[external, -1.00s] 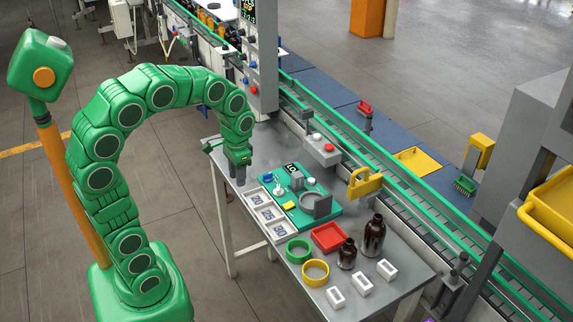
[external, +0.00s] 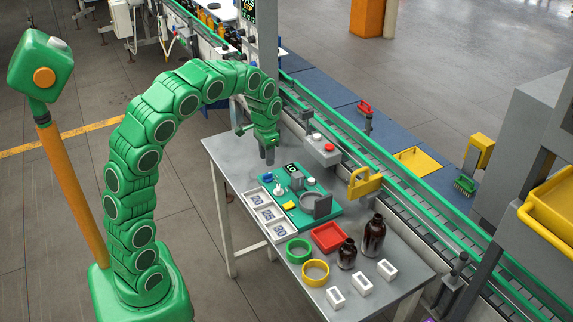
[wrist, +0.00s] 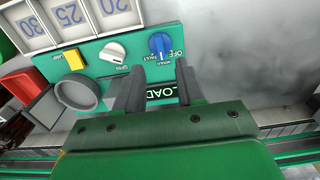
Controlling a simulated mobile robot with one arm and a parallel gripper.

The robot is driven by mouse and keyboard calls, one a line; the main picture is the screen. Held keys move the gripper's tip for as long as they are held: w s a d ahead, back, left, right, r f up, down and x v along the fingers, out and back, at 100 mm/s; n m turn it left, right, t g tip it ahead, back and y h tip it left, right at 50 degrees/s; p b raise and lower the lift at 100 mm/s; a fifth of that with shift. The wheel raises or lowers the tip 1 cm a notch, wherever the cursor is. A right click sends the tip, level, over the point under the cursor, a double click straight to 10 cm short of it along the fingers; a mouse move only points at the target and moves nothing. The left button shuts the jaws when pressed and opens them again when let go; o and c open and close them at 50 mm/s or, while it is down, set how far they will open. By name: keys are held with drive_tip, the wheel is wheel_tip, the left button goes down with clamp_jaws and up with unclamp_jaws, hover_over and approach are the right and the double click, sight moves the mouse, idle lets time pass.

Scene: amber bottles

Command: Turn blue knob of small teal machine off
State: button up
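The small teal machine (external: 322,212) lies on the grey table. Its blue knob (external: 267,178) is at its far left corner. In the wrist view the blue knob (wrist: 160,44) sits beside the printed words OFF and FAULT, with a pale pointer line on it. My gripper (external: 267,160) is above the far end of the table, behind the machine, pointing down. In the wrist view my gripper (wrist: 157,88) is open and empty. Its fingers are apart, over the LOAD display (wrist: 163,92), and the knob lies just beyond the gap, untouched.
A white knob (wrist: 114,52) and yellow button (wrist: 75,63) sit near the blue knob. A number tray (external: 265,214) lies alongside. A grey box with buttons (external: 322,150) stands right of my gripper, by the conveyor. Bottles (external: 374,236) and a red tray (external: 328,237) stand nearer.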

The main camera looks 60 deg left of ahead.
sight(267, 174)
wheel_tip(267, 174, down, 7)
idle(0.4)
clamp_jaws()
